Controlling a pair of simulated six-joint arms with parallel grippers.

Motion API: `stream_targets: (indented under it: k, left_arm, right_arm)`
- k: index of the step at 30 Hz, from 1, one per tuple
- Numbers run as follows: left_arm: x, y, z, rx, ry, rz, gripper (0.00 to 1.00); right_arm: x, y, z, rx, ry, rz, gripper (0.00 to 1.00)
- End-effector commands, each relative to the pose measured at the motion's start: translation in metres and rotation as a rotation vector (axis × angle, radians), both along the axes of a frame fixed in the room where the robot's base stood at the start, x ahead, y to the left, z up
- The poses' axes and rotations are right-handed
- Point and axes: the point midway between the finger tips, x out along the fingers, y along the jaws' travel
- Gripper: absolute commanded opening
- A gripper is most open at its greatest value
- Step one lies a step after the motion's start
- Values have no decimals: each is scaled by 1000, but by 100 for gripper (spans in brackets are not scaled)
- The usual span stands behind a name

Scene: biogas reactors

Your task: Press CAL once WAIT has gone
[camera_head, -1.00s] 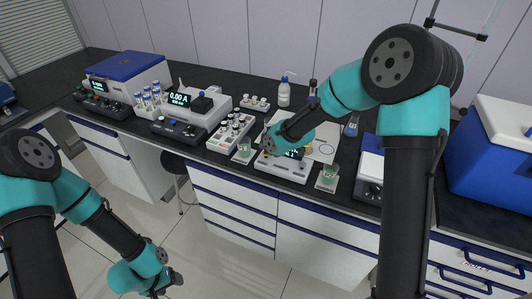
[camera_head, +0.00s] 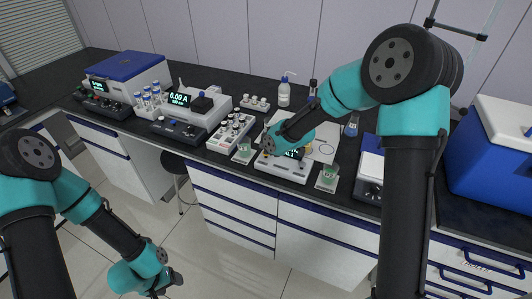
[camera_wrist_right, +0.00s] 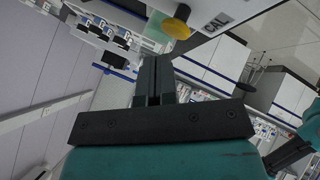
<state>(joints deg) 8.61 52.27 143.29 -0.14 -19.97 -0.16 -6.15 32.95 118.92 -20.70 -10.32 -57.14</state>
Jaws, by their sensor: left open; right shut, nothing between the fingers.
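A white bench meter (camera_head: 283,171) stands at the bench's front edge, its small dark display (camera_head: 294,154) partly hidden behind my right wrist. Green characters show on the display, but I cannot read the whole text or tell if WAIT is there. I cannot make out a CAL key in the head view. My right gripper (camera_head: 268,148) is over the meter's left part; in the right wrist view its fingers (camera_wrist_right: 154,72) are shut and empty. A yellow round part (camera_wrist_right: 177,25) and dark lettering on a white body show just beyond them. My left gripper (camera_head: 160,291) hangs low, over the floor.
A wash bottle (camera_head: 284,94) stands behind.

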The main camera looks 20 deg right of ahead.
Motion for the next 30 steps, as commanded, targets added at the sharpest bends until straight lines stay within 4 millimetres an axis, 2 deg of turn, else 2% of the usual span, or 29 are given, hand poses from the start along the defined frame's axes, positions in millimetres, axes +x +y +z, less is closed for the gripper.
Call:
stream_targets:
  k: [15,30]
  left_arm:
    - [0,0,0,0,0,0,62]
    - [0,0,0,0,0,0,62]
  right_arm:
    - [0,0,0,0,0,0,0]
    - [0,0,-9,-1,0,1,0]
